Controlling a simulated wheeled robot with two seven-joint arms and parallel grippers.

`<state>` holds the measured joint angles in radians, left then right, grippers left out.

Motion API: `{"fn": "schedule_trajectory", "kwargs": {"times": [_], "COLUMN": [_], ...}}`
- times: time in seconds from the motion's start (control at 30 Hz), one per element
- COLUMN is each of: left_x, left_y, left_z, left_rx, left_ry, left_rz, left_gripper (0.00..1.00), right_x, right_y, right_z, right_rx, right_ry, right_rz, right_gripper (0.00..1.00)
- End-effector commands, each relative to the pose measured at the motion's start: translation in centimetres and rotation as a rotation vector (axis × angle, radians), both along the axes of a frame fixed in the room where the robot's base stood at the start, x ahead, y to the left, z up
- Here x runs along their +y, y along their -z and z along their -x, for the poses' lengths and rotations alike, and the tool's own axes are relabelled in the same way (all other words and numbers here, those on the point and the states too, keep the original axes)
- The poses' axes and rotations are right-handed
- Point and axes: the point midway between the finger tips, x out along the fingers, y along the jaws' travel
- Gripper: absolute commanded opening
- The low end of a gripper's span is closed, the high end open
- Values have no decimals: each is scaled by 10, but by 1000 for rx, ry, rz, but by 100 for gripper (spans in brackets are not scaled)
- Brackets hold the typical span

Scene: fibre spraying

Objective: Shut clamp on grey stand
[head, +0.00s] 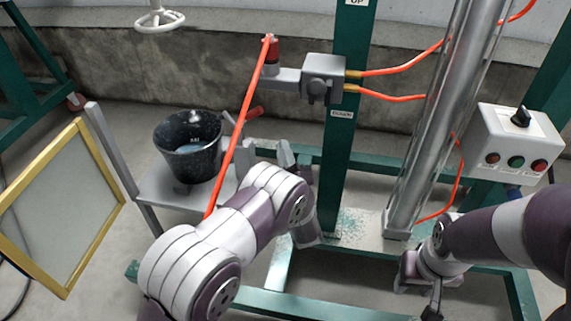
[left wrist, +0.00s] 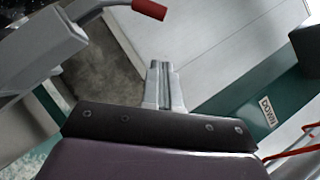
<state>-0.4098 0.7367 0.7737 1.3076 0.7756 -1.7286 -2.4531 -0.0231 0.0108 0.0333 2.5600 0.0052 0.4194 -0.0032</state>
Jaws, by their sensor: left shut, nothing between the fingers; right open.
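The grey stand (head: 160,184) is left of the green post and carries a dark bucket. The clamp's red handle (head: 254,112) sticks out up and to the right beside the bucket. In the left wrist view the red handle (left wrist: 150,9) ends a bent grey lever above my fingertips, apart from them; part of the stand (left wrist: 42,42) is at upper left. My left gripper (head: 286,154) is shut and empty, right of and below the handle; its closed fingers show in the left wrist view (left wrist: 163,85). My right gripper (head: 420,284) is open, low at the right.
An orange hose (head: 237,140) runs down in front of the stand. The green post (head: 337,165) rises beside my left gripper. The dark bucket (head: 188,150) stands on the stand. A clear tube (head: 440,120), a control box (head: 517,140) and a yellow-framed panel (head: 60,215) are around.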

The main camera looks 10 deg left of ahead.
Motion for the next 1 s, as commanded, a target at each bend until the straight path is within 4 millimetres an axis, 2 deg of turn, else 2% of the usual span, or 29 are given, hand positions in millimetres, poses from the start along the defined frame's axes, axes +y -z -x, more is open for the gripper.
{"fn": "schedule_trajectory", "kwargs": {"times": [0.03, 0.2, 0.5, 1.0], "left_x": [5, 19, 44, 46], "left_y": [1, -13, -40, -45], "left_z": [-9, -39, -46, -46], "left_rx": [-5, -3, -2, 1], "left_ry": [-3, -3, 0, 1], "left_rz": [3, 1, 0, 9], "left_gripper": [0, 0, 0, 0], "right_x": [0, 0, 0, 0], "right_y": [11, 28, 42, 38], "right_z": [0, 0, 0, 0], "right_rx": [0, 0, 0, 0], "right_ry": [0, 0, 0, 0], "right_rz": [0, 0, 0, 0], "right_gripper": [43, 43, 43, 43]}}
